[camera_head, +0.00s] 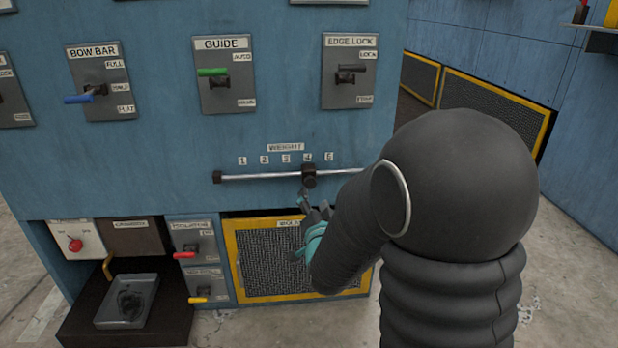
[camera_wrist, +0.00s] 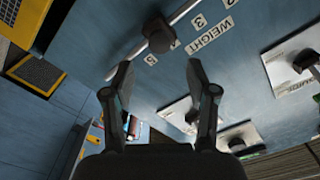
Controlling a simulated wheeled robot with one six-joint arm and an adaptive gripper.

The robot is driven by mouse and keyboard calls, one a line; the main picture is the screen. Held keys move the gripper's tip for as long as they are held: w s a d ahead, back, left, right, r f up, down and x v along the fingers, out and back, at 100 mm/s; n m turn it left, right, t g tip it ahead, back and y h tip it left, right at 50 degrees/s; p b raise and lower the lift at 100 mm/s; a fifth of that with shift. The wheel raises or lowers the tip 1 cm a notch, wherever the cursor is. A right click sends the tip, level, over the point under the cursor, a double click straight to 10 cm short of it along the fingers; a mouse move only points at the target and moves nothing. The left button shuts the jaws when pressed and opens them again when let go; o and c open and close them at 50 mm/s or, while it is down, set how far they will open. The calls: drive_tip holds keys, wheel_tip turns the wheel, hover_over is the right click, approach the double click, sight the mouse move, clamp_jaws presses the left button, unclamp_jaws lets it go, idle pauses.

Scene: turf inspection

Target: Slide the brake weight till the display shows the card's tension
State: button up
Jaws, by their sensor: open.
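The brake weight (camera_head: 309,176) is a dark block on a horizontal silver rod (camera_head: 262,177), under the WEIGHT scale (camera_head: 286,147). It sits below the mark 4. In the wrist view the weight (camera_wrist: 159,36) lies ahead of the fingertips, roughly centred between them. My gripper (camera_head: 308,203) is just below the weight in the head view, partly hidden by my arm. In the wrist view my gripper (camera_wrist: 158,70) is open, with nothing between its fingers. I see no display showing a tension and no card with one.
Above the rod are the BOW BAR lever (camera_head: 92,93), the GUIDE lever (camera_head: 216,75) and the EDGE LOCK lever (camera_head: 349,75). Below are a yellow-framed mesh panel (camera_head: 284,264), the red-handled isolator (camera_head: 188,254) and a grey tray (camera_head: 128,300). Concrete floor shows at the right.

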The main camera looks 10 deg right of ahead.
sight(309, 177)
drive_tip(key=w, duration=0.4)
drive_tip(key=w+d, duration=0.1)
drive_tip(key=w, duration=0.7)
drive_tip(key=shift+d+p, duration=0.25)
drive_tip(key=shift+p, duration=0.15)
clamp_jaws()
